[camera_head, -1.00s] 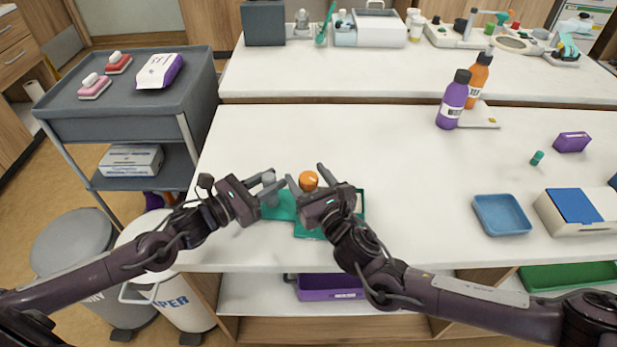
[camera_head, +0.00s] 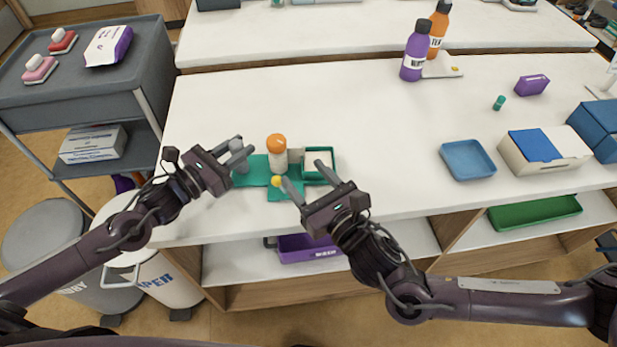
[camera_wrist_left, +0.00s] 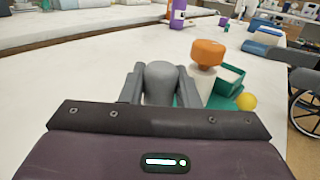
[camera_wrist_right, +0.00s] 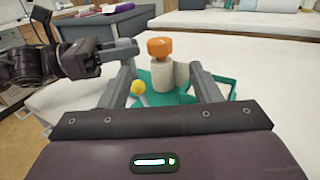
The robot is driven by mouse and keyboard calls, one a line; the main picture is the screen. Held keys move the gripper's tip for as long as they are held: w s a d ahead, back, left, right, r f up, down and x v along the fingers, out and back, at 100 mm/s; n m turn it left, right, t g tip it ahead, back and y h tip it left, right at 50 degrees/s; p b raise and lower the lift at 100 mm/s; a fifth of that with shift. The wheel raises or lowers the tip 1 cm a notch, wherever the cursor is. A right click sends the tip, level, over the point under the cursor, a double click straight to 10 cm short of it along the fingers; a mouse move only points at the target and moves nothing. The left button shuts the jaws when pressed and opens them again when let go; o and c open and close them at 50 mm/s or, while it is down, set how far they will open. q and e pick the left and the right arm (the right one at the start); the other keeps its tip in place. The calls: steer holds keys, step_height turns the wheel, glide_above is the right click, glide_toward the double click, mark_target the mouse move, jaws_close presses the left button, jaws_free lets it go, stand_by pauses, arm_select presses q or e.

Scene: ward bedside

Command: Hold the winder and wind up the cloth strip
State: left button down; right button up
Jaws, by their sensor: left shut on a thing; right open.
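The winder has a flat green base (camera_head: 258,172) and a grey post (camera_wrist_left: 162,80) at its left end. My left gripper (camera_head: 239,157) is shut on that post. An orange knob (camera_head: 276,142) tops a pale upright roll (camera_head: 279,162) on the base; the knob also shows in the right wrist view (camera_wrist_right: 160,46). A small yellow ball (camera_head: 277,181) is in front of the roll. A green tray (camera_head: 330,158) with a pale lining or cloth sits right of the roll. My right gripper (camera_head: 308,180) is open and empty, in front of the roll and apart from the knob.
A purple bottle (camera_head: 415,52) and an orange bottle (camera_head: 438,30) stand at the back. A blue tray (camera_head: 468,160) and a white box with a blue top (camera_head: 535,147) are to the right. The table (camera_head: 390,115) between is clear. A grey trolley (camera_head: 85,100) stands at left.

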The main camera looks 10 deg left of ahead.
steer(key=shift+o, duration=0.2)
steer(key=s+a+r+n+g+y, duration=0.1)
steer(key=s+a+n+g+y, duration=0.15)
steer(key=a+n+g, duration=0.5)
steer(key=s+a+r+n+g+y, duration=0.1)
steer(key=a+r+n+g+y, duration=0.15)
steer(key=a+n+g, duration=0.5)
steer(key=m+h, duration=0.1)
steer(key=h, duration=1.2)
glide_toward(277, 139)
steer(key=x, duration=0.8)
steer(key=shift+s+a+f, duration=0.1)
steer(key=shift+a+f, duration=0.05)
steer(key=shift+f, duration=0.25)
